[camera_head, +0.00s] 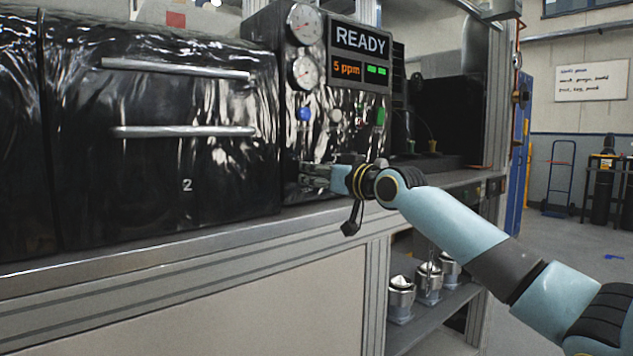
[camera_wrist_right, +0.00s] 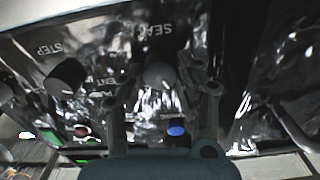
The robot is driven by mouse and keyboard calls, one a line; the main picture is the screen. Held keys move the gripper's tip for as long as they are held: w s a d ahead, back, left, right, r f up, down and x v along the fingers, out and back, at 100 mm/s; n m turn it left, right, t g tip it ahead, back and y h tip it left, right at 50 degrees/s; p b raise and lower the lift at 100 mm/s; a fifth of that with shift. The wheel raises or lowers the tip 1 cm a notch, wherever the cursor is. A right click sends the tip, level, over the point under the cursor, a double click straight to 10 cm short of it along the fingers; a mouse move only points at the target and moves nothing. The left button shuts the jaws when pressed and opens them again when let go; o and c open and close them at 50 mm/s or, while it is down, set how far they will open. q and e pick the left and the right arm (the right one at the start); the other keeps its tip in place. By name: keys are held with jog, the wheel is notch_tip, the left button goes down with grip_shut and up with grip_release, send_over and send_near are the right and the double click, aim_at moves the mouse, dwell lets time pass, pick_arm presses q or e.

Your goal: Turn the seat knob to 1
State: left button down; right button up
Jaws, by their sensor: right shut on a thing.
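The seat knob (camera_wrist_right: 158,74) is a rounded grey knob on the glossy black panel, below the partly readable "SEA" lettering in the right wrist view. My right gripper (camera_wrist_right: 160,88) has its fingers on either side of the knob and is shut on it. In the head view my right gripper (camera_head: 308,174) reaches the lower part of the control panel (camera_head: 335,135) and hides the knob. The knob's pointer and scale numbers cannot be made out. My left gripper is not in view.
A dark STEP knob (camera_wrist_right: 65,78) and a blue button (camera_wrist_right: 177,128) sit near the gripper. The display (camera_head: 361,52) reads READY and 5 ppm, beside two gauges (camera_head: 304,72). Handled black fronts (camera_head: 180,132) stand left. Metal housings (camera_head: 400,300) stand on the shelf below.

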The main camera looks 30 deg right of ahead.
jog(key=shift+f+n, duration=0.1)
jog(key=shift+n, duration=0.5)
jog(key=o, duration=1.1)
jog(key=shift+o, duration=0.2)
jog(key=s, duration=0.7)
jog(key=shift+s+d, duration=0.3)
